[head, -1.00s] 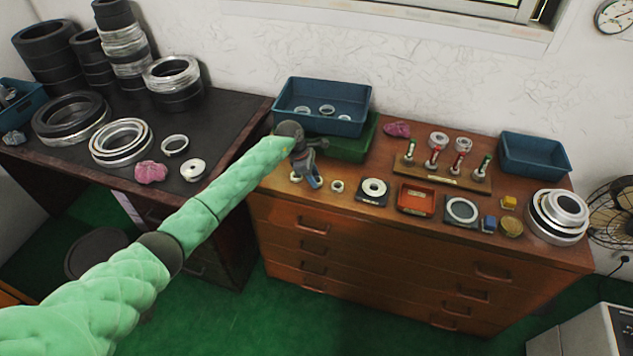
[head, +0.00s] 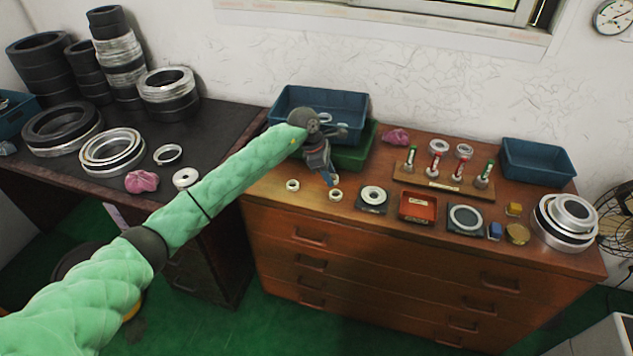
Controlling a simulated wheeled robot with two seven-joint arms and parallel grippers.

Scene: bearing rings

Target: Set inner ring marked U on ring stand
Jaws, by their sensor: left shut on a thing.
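My left gripper (head: 330,179) is low over the left part of the wooden cabinet top, pointing down. It is shut on a small pale ring, mostly hidden by the fingers. Two small pale rings lie close by, one to the left (head: 292,185) and one just below the fingertips (head: 335,195). No letter U is readable on any ring. A black square base with a pale ring (head: 373,194) and another with a larger ring (head: 465,217) stand to the right. A wooden stand (head: 443,186) with several red- and green-topped posts is behind them. I cannot tell which is the ring stand. My right gripper is not in view.
A blue bin (head: 285,107) with rings stands above a green bin (head: 350,158) behind the gripper. A red tray (head: 418,206), a blue bin (head: 538,162) and stacked large rings (head: 565,222) are to the right. The dark table (head: 215,120) holds more rings.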

